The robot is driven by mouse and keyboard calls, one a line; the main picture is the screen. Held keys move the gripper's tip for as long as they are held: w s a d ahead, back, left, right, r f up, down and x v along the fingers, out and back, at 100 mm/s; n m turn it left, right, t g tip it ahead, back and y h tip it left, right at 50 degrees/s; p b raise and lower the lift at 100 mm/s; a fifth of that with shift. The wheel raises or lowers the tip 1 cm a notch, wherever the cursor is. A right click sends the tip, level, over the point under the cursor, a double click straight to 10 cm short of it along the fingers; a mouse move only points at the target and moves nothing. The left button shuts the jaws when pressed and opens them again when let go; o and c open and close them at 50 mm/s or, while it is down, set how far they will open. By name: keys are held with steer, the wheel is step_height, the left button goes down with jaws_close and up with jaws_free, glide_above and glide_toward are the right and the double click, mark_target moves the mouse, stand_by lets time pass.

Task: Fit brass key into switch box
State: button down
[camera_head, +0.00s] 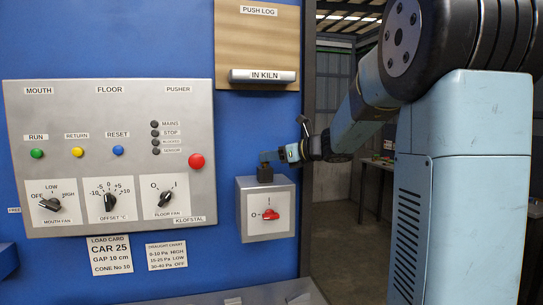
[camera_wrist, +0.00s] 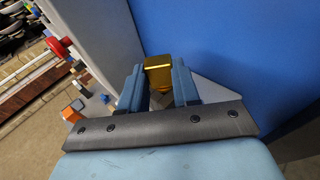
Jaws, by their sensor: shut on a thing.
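The switch box (camera_head: 284,222) is a grey box on the blue wall, right of the large control panel, with a red knob (camera_head: 270,214) and O and I marks on its front. The key cannot be made out in the head view. Whether it touches the box or sits in a slot, I cannot tell.
The control panel (camera_head: 130,205) with knobs and buttons is left of the box. A wooden board (camera_head: 257,45) with a metal IN KILN bar (camera_head: 262,76) hangs above. A dark post (camera_head: 307,130) edges the wall; open room lies beyond it.

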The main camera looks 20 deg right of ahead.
steer(key=shift+f, duration=0.35)
steer(key=c, duration=0.7)
jaws_free()
steer(key=shift+c, duration=0.2)
steer(key=shift+s+d, duration=0.1)
steer(key=v, duration=1.3)
steer(key=shift+s+d, duration=0.2)
steer(key=shift+f, duration=0.1)
